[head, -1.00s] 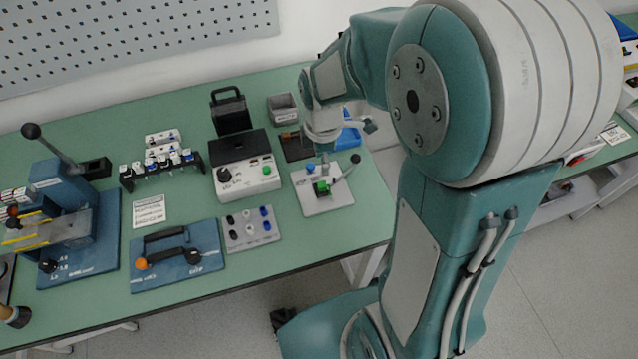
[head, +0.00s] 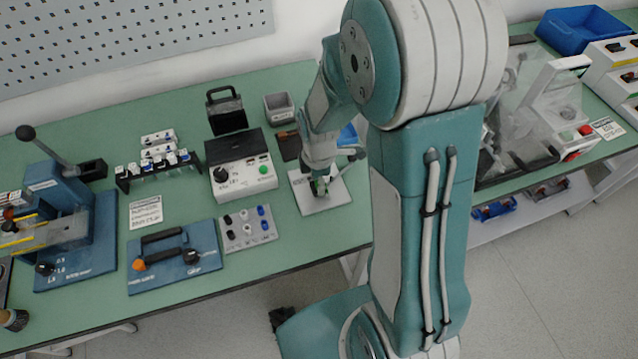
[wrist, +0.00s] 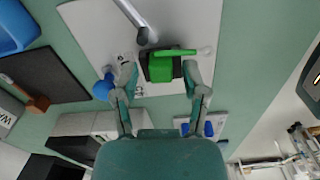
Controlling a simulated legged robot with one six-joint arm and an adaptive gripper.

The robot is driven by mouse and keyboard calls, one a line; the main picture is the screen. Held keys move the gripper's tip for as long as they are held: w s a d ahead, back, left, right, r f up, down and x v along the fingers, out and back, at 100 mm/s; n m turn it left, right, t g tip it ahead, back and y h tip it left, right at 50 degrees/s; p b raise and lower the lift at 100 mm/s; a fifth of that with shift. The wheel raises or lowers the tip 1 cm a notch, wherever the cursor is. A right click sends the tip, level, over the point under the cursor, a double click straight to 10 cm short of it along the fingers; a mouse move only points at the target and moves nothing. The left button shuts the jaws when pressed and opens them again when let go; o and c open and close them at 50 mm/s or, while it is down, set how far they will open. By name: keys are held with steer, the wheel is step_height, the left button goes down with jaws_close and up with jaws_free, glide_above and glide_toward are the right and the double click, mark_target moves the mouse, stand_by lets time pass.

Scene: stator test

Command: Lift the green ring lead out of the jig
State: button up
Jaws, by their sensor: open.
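The green ring lead (wrist: 160,68) shows in the wrist view as a green block with a thin green strip reaching right. It sits in a dark seat (wrist: 177,69) on the pale jig plate (wrist: 88,27). My gripper (wrist: 160,72) is open, with one finger on each side of the green block. The left finger is close to it; I cannot tell whether it touches. In the head view my gripper (head: 320,180) is over the jig plate (head: 337,198) and hides most of the green lead.
A grey lever (wrist: 140,27) ends just above the green block in the wrist view. A blue knob (wrist: 102,89) is beside the left finger. In the head view, a control box (head: 243,178) and a plate of connectors (head: 248,230) stand left of the jig.

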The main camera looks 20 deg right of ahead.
jaws_close()
steer(key=shift+r, duration=0.1)
steer(key=shift+r, duration=1.15)
